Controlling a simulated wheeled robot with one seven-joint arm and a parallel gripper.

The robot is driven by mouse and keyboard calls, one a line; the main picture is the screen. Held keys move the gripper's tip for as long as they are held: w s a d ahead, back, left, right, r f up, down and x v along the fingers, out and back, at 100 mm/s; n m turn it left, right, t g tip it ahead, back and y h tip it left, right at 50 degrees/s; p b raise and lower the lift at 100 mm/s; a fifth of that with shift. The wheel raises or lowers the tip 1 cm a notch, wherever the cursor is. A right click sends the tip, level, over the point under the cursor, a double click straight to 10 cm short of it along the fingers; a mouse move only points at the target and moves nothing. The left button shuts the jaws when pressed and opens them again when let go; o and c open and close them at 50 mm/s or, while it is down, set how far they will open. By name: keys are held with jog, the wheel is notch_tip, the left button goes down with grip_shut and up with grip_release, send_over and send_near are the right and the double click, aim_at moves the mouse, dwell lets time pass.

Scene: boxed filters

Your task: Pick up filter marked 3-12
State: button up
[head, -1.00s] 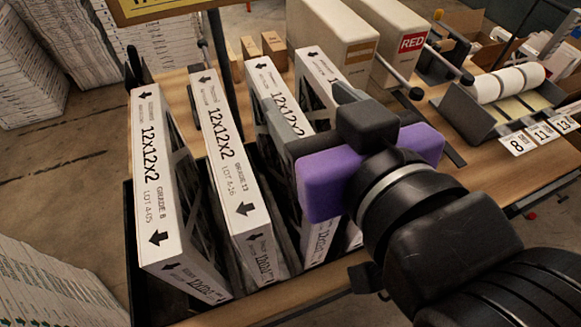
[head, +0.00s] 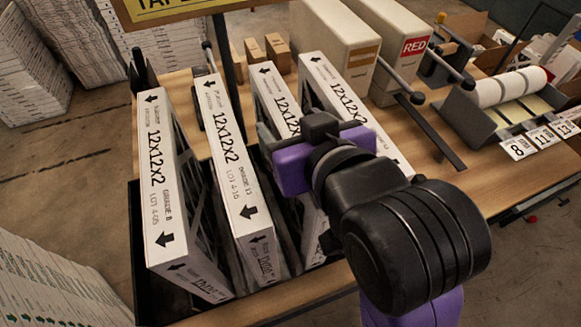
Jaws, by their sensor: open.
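Several white boxed filters stand on edge in a black bin, all printed 12x12x2 where readable. The leftmost filter (head: 158,185) reads Grade 8, LOT 4-05. The second filter (head: 232,165) reads Grade 13, LOT 4-16. The third filter (head: 272,92) and the fourth filter (head: 335,88) have their lot markings covered by my gripper and arm, so I cannot read 3-12. My purple-and-black gripper (head: 284,142) is open over the third filter. A grey finger shows at that filter's left side; the other fingertip is hidden, and contact cannot be told.
The black bin (head: 141,235) sits at the near edge of a wooden table (head: 455,185). Two large beige boxes (head: 345,30), one labelled RED, stand behind. A roll holder (head: 505,90) and number cards (head: 541,136) are at the right. A dark post rises behind the filters.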

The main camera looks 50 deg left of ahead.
grip_shut()
dwell(0.5)
